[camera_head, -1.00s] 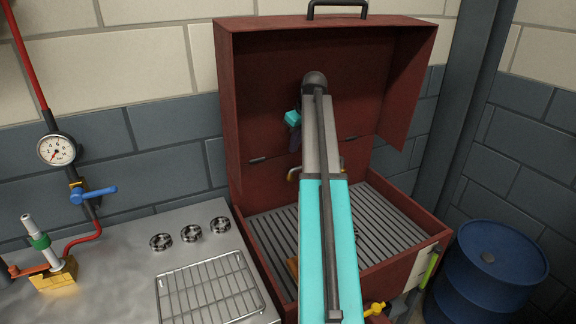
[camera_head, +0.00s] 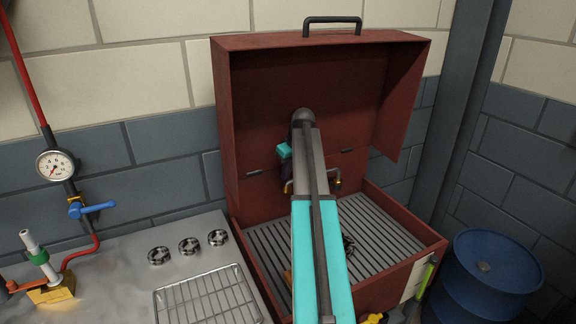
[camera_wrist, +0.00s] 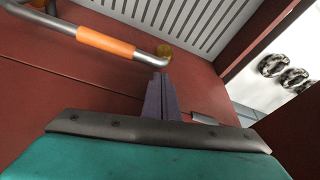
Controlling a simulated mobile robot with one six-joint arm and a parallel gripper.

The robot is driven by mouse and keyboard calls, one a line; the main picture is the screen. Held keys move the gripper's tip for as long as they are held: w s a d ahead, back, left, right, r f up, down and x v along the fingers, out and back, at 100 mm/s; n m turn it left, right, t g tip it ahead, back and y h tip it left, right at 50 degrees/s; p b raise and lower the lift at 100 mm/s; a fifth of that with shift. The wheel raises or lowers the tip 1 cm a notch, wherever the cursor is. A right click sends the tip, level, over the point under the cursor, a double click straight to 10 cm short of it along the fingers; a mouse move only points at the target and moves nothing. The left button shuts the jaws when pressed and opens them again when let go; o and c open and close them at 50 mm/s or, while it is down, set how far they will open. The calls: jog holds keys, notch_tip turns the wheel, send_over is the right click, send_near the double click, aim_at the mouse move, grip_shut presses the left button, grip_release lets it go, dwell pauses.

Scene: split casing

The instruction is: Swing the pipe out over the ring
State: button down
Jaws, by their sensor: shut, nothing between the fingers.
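The pipe (camera_wrist: 80,32) is a bent grey metal tube with an orange sleeve and a brass end fitting, along the red wall in the wrist view. In the head view, part of the pipe (camera_head: 337,176) shows at the back of the red casing; my arm hides its middle. My gripper (camera_wrist: 160,85) is shut and empty, its dark fingers near the pipe's brass end; contact is unclear. A small dark ring shape (camera_head: 348,243) lies on the slatted floor, partly hidden by my arm; I cannot tell whether it is the task's ring.
The red casing (camera_head: 222,90) stands open with its lid raised. Left of it is a metal bench (camera_head: 120,270) with several round fittings (camera_head: 189,246) and a wire rack (camera_head: 205,298). A blue drum (camera_head: 490,270) stands at the right. A gauge (camera_head: 55,165) and blue valve handle hang at the left.

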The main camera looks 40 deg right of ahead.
jog(key=shift+x, duration=1.1)
